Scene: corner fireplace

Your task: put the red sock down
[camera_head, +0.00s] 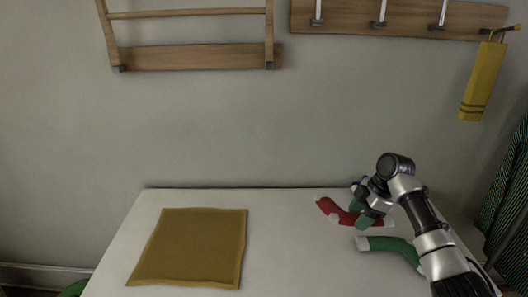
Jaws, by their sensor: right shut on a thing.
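The red sock (330,208) has white patches and is at the right rear of the white table, at or just above its surface; I cannot tell which. My right gripper (361,215) is over its middle and shut on it, with greenish fingers on either side. The gripper hides part of the sock, and one end shows to the right of the fingers. My left gripper is not in view.
A green sock (390,244) with a white end lies in front of the red one, partly behind my right arm. A mustard cloth (195,248) lies on the left of the table (290,255). The table's middle is clear. A yellow sock-like thing (483,80) hangs from a wall hook.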

